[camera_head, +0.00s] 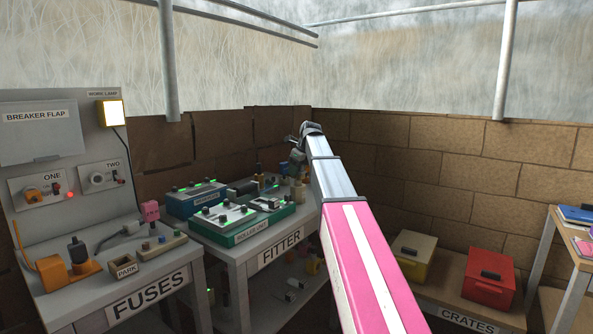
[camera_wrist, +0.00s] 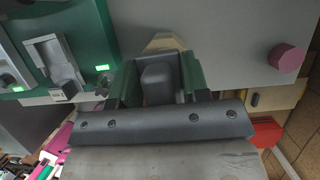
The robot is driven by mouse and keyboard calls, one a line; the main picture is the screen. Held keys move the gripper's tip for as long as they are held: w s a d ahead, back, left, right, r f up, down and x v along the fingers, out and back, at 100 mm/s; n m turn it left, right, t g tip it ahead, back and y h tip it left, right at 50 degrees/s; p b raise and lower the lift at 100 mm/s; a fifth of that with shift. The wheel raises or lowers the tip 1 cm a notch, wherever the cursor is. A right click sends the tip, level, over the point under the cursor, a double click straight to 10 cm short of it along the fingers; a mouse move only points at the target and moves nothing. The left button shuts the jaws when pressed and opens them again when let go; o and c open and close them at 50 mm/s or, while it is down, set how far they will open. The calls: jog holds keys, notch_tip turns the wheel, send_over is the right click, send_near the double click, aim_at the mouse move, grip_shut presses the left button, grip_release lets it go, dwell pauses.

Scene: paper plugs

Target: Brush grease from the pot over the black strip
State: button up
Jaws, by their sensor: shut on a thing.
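My gripper (camera_wrist: 158,72) is over the table labelled FITTER (camera_head: 281,251). In the wrist view its jaws are shut on a dark grey block-like piece (camera_wrist: 158,88), seen end-on; I cannot tell for sure that it is the brush. A tan, angular thing (camera_wrist: 164,42) shows just beyond the jaws, partly hidden by them; whether it is held or stands on the table is unclear. In the head view my arm hides much of the gripper. I cannot pick out the grease pot or the black strip with certainty.
A green-based unit (camera_head: 240,224) with lit green lamps stands left of my gripper, a blue-based one (camera_head: 192,202) behind it. A pink cylinder (camera_wrist: 287,58) stands at the right of the wrist view. Yellow (camera_head: 413,255) and red (camera_head: 489,280) crates are at right.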

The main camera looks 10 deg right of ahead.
jog(key=shift+f, duration=0.4)
dwell(1.2)
jog(key=shift+r, duration=3.55)
